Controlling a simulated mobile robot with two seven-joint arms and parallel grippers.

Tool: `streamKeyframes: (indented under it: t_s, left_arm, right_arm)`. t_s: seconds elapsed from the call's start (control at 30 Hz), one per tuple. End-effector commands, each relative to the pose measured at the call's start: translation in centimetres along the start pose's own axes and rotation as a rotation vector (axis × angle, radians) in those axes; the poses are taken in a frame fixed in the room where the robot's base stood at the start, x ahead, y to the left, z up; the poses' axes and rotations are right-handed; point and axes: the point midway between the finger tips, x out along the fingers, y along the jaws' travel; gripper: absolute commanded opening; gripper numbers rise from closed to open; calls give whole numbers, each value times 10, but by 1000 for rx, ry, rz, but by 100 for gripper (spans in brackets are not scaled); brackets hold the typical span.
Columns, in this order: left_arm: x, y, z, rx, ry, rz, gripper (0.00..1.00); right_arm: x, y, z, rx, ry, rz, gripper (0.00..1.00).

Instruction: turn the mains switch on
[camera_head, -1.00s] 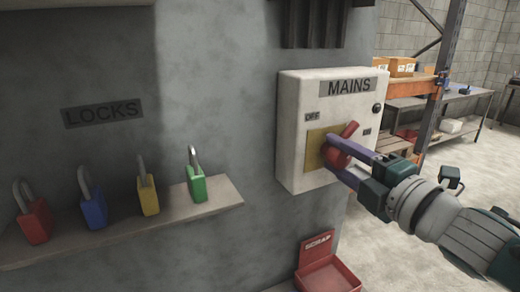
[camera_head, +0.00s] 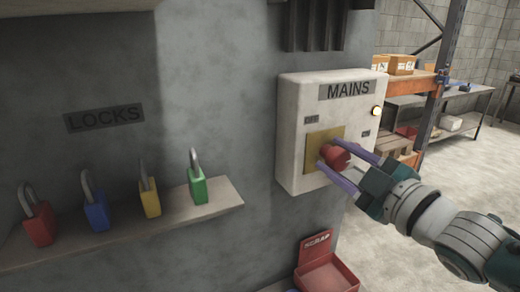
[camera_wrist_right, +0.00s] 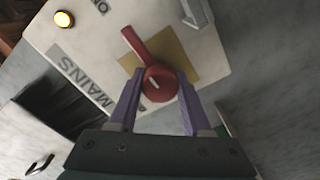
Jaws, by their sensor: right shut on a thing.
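The white mains box (camera_head: 298,150) hangs on the grey wall in the head view, with a yellowish plate (camera_head: 313,150) on its front. The red switch (camera_head: 335,155) is a round knob with a lever on that plate. My right gripper (camera_head: 328,160) is shut on it, one purple finger on each side. In the right wrist view the red switch (camera_wrist_right: 158,84) sits between the fingers of the right gripper (camera_wrist_right: 160,88), its lever pointing toward the ON label (camera_wrist_right: 100,6). The lamp (camera_head: 377,111) on the box glows yellow. My left gripper is not in view.
A shelf (camera_head: 120,232) on the left bears red, blue, yellow and green padlocks below a LOCKS sign (camera_head: 103,117). A red scrap bin (camera_head: 325,275) stands below the box. An orange-framed rack (camera_head: 425,125) is behind on the right. The floor there is mostly clear.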

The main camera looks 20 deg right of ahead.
Motion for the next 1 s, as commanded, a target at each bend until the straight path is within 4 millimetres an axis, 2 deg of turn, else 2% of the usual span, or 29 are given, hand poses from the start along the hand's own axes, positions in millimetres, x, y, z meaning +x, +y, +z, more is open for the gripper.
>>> streamKeyframes:
  t_s: [0.57,0.6,0.83,1.0]
  left_arm:
    - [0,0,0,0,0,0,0]
    - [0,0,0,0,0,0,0]
    - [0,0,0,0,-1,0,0]
    - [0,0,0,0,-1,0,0]
  right_arm:
    - [0,0,0,36,0,1,0]
    - [0,0,0,36,0,1,51]
    - [0,0,0,34,0,0,77]
    - [0,0,0,33,0,0,79]
